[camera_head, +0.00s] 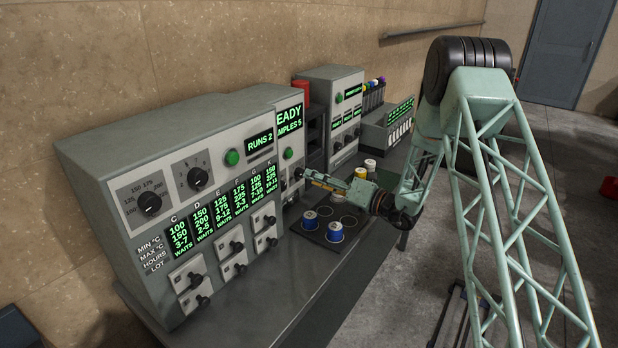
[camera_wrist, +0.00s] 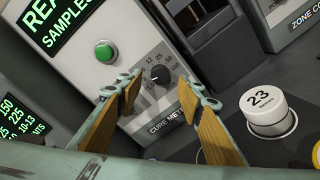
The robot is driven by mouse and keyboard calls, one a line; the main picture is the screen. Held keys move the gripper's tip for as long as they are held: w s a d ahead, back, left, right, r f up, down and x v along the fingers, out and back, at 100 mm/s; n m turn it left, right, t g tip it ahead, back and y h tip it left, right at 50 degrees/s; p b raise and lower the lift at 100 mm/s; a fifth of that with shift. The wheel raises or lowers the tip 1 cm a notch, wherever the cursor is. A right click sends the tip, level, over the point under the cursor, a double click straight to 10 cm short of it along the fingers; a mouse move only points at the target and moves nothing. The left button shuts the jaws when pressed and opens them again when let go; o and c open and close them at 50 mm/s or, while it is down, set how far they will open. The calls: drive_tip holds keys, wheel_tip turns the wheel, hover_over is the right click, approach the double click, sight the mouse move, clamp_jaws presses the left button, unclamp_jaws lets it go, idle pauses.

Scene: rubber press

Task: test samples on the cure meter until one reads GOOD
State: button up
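The cure meter (camera_head: 290,103) is a grey cabinet with a screen reading READY and SAMPLES 5, partly cut off by another cabinet. In the wrist view, the cure meter (camera_wrist: 152,50) shows a green button (camera_wrist: 105,51) and a black dial knob (camera_wrist: 160,74) with numbers around it. My gripper (camera_wrist: 159,98) is open and empty, its wooden-padded fingers either side of the knob's line of sight. In the head view my gripper (camera_head: 305,178) is close to the meter's front; contact cannot be told.
A large grey cabinet (camera_head: 150,130) with RUNS 2, knobs and lot readouts stands left. Another cabinet (camera_head: 345,85) and a rack of coloured-capped vials (camera_head: 373,92) stand beyond. The dark sample mat (camera_head: 322,240) has empty circles.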

drive_tip(key=v, duration=0.7)
drive_tip(key=shift+s+d, duration=0.15)
idle(1.3)
